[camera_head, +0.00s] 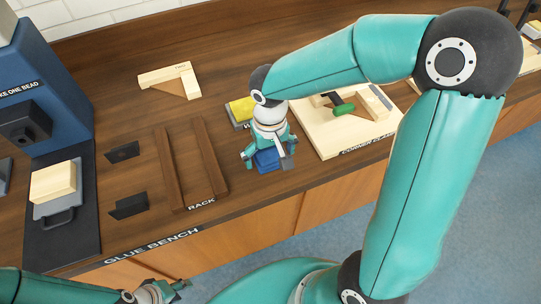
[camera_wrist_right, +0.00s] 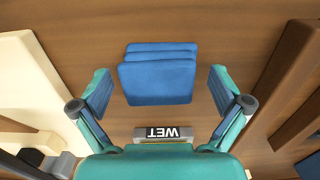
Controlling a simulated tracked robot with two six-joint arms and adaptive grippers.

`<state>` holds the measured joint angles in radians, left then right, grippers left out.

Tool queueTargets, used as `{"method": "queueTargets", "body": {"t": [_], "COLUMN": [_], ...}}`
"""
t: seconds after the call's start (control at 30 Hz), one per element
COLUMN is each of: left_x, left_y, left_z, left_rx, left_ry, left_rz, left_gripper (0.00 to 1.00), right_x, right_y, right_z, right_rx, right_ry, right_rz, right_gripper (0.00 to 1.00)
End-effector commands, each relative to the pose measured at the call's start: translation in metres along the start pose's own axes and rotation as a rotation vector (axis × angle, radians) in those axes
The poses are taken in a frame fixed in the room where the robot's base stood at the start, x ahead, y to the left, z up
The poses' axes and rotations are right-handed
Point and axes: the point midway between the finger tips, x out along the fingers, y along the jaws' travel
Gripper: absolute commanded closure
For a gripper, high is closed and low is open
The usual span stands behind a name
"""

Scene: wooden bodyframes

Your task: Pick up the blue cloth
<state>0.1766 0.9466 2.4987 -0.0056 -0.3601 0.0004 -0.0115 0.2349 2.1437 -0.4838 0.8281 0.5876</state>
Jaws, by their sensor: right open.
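The blue cloth (camera_head: 267,160) lies folded in a small stack on the wooden bench, near its front edge. In the right wrist view the cloth (camera_wrist_right: 158,80) shows several folded layers. My right gripper (camera_head: 268,154) is directly over the cloth, pointing down. Its fingers are open, one on each side of the cloth, with a gap to it on both sides in the wrist view. My left gripper (camera_head: 163,292) is low at the bottom left of the head view, away from the cloth. Its fingers are too small and cut off to judge.
Two brown rails (camera_head: 208,158) labelled RACK stand left of the cloth. A pale corner clamp board (camera_head: 322,143) is to its right. A blue machine (camera_head: 38,75) stands at far left.

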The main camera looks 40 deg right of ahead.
Motion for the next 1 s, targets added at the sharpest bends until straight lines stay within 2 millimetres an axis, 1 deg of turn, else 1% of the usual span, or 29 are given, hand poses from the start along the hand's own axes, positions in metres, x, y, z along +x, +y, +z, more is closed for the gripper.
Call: {"method": "queueTargets", "body": {"t": [0.03, 0.07, 0.3, 0.37, 0.4, 0.63, 0.77, 0.87, 1.0], "left_x": [0.000, 0.000, 0.000, 0.000, 0.000, 0.000, 0.000, 0.000, 0.000], "left_y": [0.000, 0.000, 0.000, 0.000, 0.000, 0.000, 0.000, 0.000, 0.000], "left_z": [0.000, 0.000, 0.000, 0.000, 0.000, 0.000, 0.000, 0.000, 0.000], "left_rx": [0.000, 0.000, 0.000, 0.000, 0.000, 0.000, 0.000, 0.000, 0.000], "left_ry": [0.000, 0.000, 0.000, 0.000, 0.000, 0.000, 0.000, 0.000, 0.000], "left_rz": [0.000, 0.000, 0.000, 0.000, 0.000, 0.000, 0.000, 0.000, 0.000], "left_gripper": [0.60, 0.60, 0.60, 0.60, 0.60, 0.60, 0.60, 0.60, 0.60], "right_x": [0.000, 0.000, 0.000, 0.000, 0.000, -0.001, -0.004, -0.011, -0.028], "right_y": [0.000, 0.000, 0.000, 0.000, 0.000, 0.000, 0.000, 0.000, 0.000], "right_z": [0.000, 0.000, 0.000, 0.000, 0.000, 0.000, -0.001, -0.001, -0.001], "right_rx": [0.000, 0.000, 0.000, 0.000, 0.000, 0.000, 0.001, 0.001, 0.002], "right_ry": [0.000, 0.000, 0.000, 0.000, 0.000, 0.001, 0.002, 0.002, 0.006], "right_rz": [0.000, 0.000, 0.000, 0.000, 0.000, 0.000, 0.000, 0.001, -0.001], "right_gripper": [0.00, 0.03, 0.43, 0.53, 0.56, 0.57, 0.57, 0.57, 0.57]}}
